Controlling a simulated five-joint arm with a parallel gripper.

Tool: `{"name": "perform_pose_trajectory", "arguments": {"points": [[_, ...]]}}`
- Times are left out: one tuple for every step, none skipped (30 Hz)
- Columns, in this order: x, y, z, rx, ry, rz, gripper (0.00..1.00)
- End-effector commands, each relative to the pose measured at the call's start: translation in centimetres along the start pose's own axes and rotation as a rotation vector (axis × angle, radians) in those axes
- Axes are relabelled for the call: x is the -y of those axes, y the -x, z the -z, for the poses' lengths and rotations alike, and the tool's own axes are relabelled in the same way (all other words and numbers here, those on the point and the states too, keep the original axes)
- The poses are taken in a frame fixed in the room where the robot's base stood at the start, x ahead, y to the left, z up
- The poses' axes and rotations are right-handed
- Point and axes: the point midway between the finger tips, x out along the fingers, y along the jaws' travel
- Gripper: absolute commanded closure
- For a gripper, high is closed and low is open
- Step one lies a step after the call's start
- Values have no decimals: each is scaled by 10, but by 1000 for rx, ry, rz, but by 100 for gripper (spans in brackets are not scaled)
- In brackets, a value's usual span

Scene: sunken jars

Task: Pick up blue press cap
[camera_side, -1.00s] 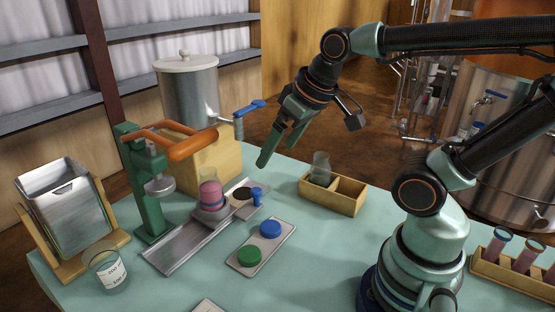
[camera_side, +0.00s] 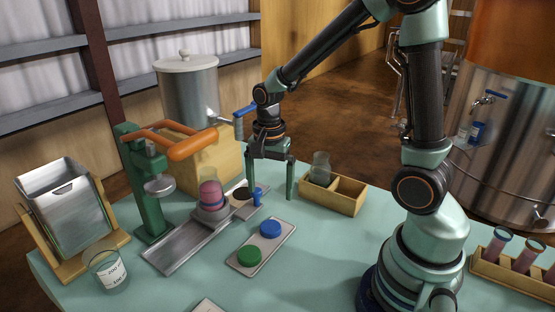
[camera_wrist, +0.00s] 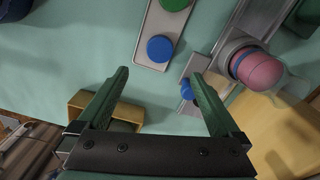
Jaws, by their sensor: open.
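The blue press cap (camera_side: 270,229) lies on a small grey tray (camera_side: 248,268) beside a green cap (camera_side: 249,255). In the wrist view the blue cap (camera_wrist: 160,48) is above and between the fingertips, beyond their reach. My gripper (camera_side: 271,194) is open, empty and pointing down. It is behind the tray in the side view, clear of the blue cap. A pink-filled jar (camera_side: 209,192) stands in a holder on the metal rail (camera_side: 180,251).
The green press (camera_side: 145,190) with an orange lever stands left. A small blue knob (camera_side: 258,195) on the rail is close to my left finger. A wooden box (camera_side: 347,200) with a clear jar (camera_side: 320,167) is to the right. The table in front of the box is clear.

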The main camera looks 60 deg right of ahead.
Motion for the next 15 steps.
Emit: {"name": "perform_pose_trajectory", "arguments": {"points": [[-2, -10, -1, 2, 0, -6, 0], [-2, -15, -1, 3, 1, -6, 0], [-2, -22, -1, 3, 1, -7, 0], [-2, -27, -1, 2, 2, -6, 0], [-2, -32, -1, 3, 2, -7, 0], [-2, -39, -1, 2, 2, -6, 0], [-2, -42, -1, 2, 3, -6, 0], [-1, -46, -1, 2, 3, -4, 0], [-1, -50, -1, 2, 3, -5, 0], [-1, -52, -1, 1, 3, -3, 0], [-1, -54, -1, 1, 3, -2, 0], [-1, -56, -1, 1, 4, -2, 0], [-1, -57, -1, 1, 4, -2, 0], [-1, -58, -1, 1, 4, -2, 0], [-1, -60, -1, 1, 4, -1, 0]]}}
